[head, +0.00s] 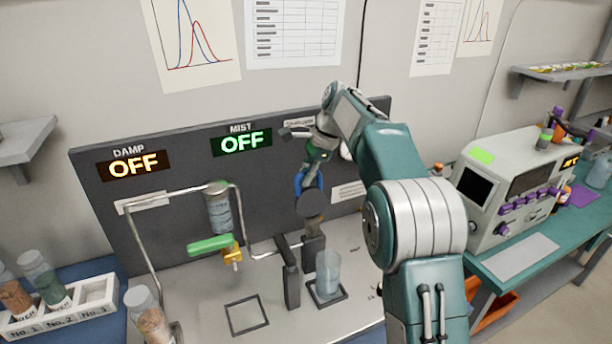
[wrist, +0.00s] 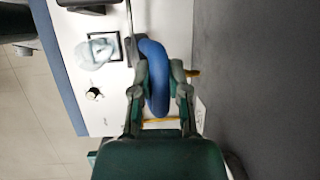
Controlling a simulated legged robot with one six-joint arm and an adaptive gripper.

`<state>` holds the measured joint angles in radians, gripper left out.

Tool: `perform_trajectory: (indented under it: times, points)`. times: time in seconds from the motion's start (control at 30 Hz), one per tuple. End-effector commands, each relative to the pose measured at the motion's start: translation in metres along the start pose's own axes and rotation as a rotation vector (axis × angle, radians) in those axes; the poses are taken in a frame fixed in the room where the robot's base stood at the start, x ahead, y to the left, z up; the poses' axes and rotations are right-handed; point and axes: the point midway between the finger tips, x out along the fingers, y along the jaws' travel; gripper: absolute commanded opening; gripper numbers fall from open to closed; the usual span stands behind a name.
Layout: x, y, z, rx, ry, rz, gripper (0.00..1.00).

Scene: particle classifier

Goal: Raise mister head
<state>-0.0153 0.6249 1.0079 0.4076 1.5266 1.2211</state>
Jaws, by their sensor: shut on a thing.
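The blue ring handle (head: 312,186) shows in front of the dark panel in the head view, below the MIST sign. A dark round piece (head: 309,205), likely the mister head, sits just under it, above a dark post. In the wrist view the blue ring (wrist: 154,75) lies between my gripper's fingers (wrist: 162,82). My gripper (head: 312,170) is shut on the blue ring. It comes from above and partly hides the ring in the head view. A clear beaker (head: 328,270) stands below and to the right, on a square-marked spot.
The MIST display (head: 241,141) and the DAMP display (head: 134,166) read OFF. A pipe frame with a green-handled valve (head: 210,245) stands left. A jar rack (head: 62,316) is at far left. A control box (head: 510,185) stands right. An empty square outline (head: 247,316) lies in front.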

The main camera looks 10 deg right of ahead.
Motion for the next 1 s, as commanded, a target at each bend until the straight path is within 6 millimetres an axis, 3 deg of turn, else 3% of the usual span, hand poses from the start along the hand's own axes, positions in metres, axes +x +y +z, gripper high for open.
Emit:
perform_trajectory:
  times: [0.03, 0.1, 0.57, 1.0]
  points:
    - [-0.001, -0.001, 0.002, -0.003, -0.002, -0.002, 0.3]
    - [-0.001, 0.0, 0.002, -0.003, -0.002, -0.002, 0.57]
    - [-0.007, -0.001, 0.0, -0.001, 0.0, -0.002, 0.57]
    - [-0.073, -0.003, 0.0, -0.001, 0.0, -0.003, 0.57]
